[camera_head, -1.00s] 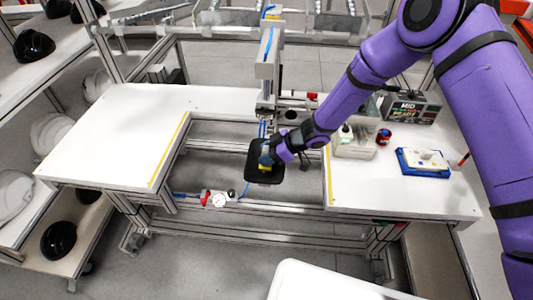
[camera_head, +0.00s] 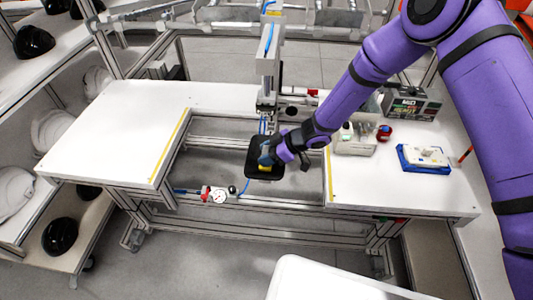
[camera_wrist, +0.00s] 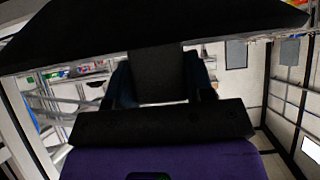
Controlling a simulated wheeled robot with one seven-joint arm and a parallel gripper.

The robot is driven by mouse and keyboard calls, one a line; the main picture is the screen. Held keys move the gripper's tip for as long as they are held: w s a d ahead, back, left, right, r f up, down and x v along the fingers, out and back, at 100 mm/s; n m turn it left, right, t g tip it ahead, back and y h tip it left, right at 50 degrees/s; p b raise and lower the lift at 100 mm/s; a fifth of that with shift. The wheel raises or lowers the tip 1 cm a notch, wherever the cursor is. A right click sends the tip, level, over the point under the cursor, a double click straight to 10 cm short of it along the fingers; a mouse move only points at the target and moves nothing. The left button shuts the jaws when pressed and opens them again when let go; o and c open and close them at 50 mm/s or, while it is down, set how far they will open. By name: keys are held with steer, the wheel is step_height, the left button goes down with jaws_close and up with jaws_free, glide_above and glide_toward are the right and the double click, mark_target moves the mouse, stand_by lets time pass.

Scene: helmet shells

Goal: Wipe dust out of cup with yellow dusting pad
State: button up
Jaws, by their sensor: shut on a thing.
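My gripper (camera_head: 268,154) is at the middle gap of the workbench, just below the upright press column. It is shut on a dark block (camera_wrist: 158,75), which shows between the fingers in the wrist view. A wide black plate (camera_wrist: 150,32) spans the top of that view, against the block. In the head view a black, roughly square piece (camera_head: 255,171) surrounds the gripper tip, with a small yellow patch (camera_head: 265,168) on it. I cannot tell which part is the cup and which the pad. No dust can be made out.
The press column (camera_head: 268,60) stands behind the gripper. A white bench top (camera_head: 110,130) lies left and another (camera_head: 385,185) right. A gauge (camera_head: 218,196) sits on the lower frame.

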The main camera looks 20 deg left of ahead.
steer(key=shift+w+a, duration=0.2)
steer(key=shift+w, duration=0.65)
steer(key=shift+w+a, duration=0.2)
steer(key=shift+w, duration=0.6)
steer(key=shift+s, duration=0.1)
steer(key=shift+s+d, duration=0.2)
steer(key=shift+s, duration=0.6)
steer(key=shift+s+d, duration=0.2)
steer(key=shift+s, duration=0.55)
steer(key=shift+w+a, duration=0.2)
steer(key=shift+w, duration=0.65)
steer(key=shift+w+a, duration=0.15)
steer(key=shift+w, duration=0.65)
steer(key=shift+f, duration=0.1)
